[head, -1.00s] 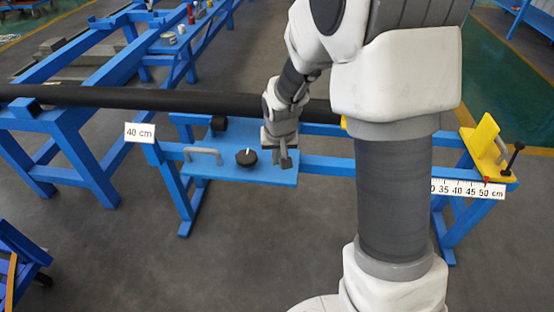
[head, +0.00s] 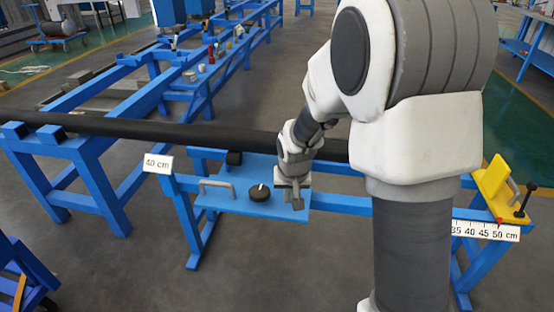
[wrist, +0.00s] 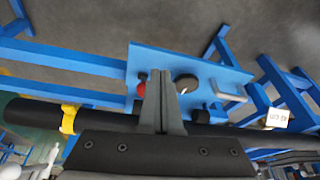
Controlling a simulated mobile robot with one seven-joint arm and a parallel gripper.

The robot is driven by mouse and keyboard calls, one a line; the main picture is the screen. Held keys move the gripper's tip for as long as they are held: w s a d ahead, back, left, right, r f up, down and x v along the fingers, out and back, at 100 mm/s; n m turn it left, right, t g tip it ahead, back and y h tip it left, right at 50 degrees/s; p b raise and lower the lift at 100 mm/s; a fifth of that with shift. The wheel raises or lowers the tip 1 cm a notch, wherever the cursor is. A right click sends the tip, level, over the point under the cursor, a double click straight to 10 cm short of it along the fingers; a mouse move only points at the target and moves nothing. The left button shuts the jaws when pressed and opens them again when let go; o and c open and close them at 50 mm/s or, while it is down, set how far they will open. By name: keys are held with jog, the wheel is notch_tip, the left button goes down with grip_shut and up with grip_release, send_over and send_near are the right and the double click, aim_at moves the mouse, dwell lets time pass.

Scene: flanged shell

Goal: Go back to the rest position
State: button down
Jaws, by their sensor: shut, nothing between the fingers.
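My gripper (head: 294,196) is in the middle of the head view, above the right part of a blue plate on a blue stand. In the wrist view my gripper (wrist: 163,104) has its two fingers together with nothing between them. The blue plate (head: 235,204) carries a black knob (head: 259,193) with a white mark and a grey handle (head: 216,188), both left of my gripper. The wrist view also shows the knob (wrist: 187,82), the handle (wrist: 232,93) and a red part (wrist: 142,90) beside the fingers. My arm hides part of the stand.
A long black pipe (head: 170,130) runs behind the plate. A yellow stop (head: 495,185) and a ruler (head: 486,230) are at the right. Blue frames with small items (head: 202,68) stand behind. The floor in front is clear.

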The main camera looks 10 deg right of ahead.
jog(key=s+d+r+t, duration=0.1)
jog(key=s+d+r, duration=0.1)
jog(key=s+r, duration=0.9)
jog(key=s+d+r+n+t, duration=0.1)
jog(key=s+r, duration=0.7)
jog(key=s, duration=0.6)
notch_tip(320, 180, up, 22)
jog(key=p, duration=2.1)
jog(key=shift+w+p, duration=0.25)
jog(key=shift+p, duration=0.05)
jog(key=shift+d+f, duration=0.1)
jog(key=shift+f, duration=0.05)
